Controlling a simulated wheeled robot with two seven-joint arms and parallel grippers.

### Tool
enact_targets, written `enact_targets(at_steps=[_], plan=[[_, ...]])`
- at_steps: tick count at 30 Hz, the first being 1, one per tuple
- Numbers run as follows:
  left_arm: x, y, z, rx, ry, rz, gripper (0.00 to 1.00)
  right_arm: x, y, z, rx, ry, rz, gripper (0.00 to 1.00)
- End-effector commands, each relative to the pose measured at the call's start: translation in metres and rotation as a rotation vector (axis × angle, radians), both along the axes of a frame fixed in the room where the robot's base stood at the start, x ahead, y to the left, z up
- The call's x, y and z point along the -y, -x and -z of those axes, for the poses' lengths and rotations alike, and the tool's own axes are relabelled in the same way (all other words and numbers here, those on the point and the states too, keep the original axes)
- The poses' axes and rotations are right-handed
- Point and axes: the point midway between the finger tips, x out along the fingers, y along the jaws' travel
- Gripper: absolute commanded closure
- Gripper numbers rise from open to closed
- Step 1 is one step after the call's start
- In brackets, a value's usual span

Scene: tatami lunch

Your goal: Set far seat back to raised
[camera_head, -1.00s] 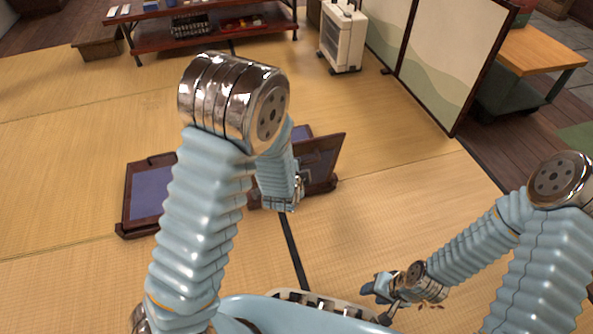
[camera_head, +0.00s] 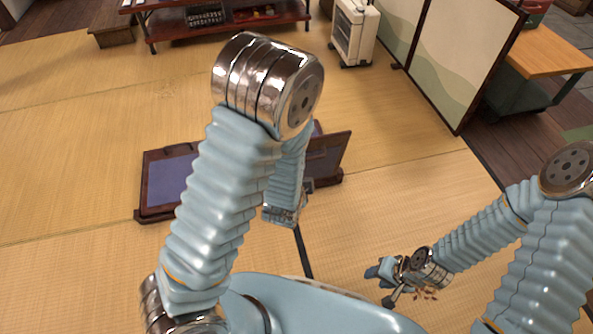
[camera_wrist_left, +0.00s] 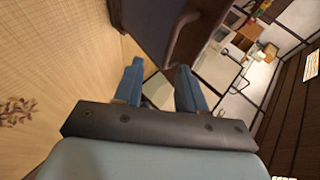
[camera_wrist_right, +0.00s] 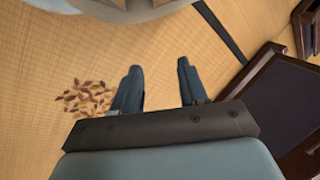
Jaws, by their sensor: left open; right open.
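A low dark-wood floor seat with a purple pad (camera_head: 168,186) lies flat left of centre in the head view. To its right a dark wooden back panel (camera_head: 328,158) stands tilted, leaning to the right. My left arm covers the middle, so how they join is hidden.
A dark-framed seat part (camera_wrist_right: 290,95) shows at the right of the right wrist view. Brown scraps (camera_wrist_right: 88,97) lie on the tatami. A white heater (camera_head: 355,32), a folding screen (camera_head: 455,55) and a low shelf (camera_head: 225,27) stand behind. Left tatami is clear.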

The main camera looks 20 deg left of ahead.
Motion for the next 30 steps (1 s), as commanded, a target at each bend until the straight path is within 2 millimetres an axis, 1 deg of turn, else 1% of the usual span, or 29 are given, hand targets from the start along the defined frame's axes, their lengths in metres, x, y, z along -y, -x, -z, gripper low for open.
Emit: enact_targets(at_steps=[1,3,9,15,18,21,30], plan=[[0.0,0.001,-0.011,-0.003,-0.006,0.0,0.6,-0.002,0.001,-0.02,-0.001,-0.002,-0.003,0.57],[0.0,0.003,-0.013,-0.002,-0.008,-0.001,0.6,-0.003,0.002,-0.033,-0.001,-0.004,-0.006,0.57],[0.0,0.011,-0.018,-0.003,-0.007,0.0,0.6,-0.009,0.004,-0.069,-0.005,-0.01,-0.015,0.57],[0.001,0.022,-0.019,-0.005,0.003,0.002,0.6,-0.013,0.006,-0.097,-0.006,-0.015,-0.024,0.57],[0.002,0.033,-0.026,-0.005,0.005,0.003,0.6,-0.015,0.006,-0.105,-0.007,-0.018,-0.027,0.57],[0.003,0.04,-0.028,-0.004,0.004,0.002,0.6,-0.016,0.007,-0.109,-0.008,-0.02,-0.03,0.57],[0.003,0.043,-0.028,-0.002,0.006,0.001,0.6,-0.017,0.007,-0.11,-0.008,-0.021,-0.031,0.57]])
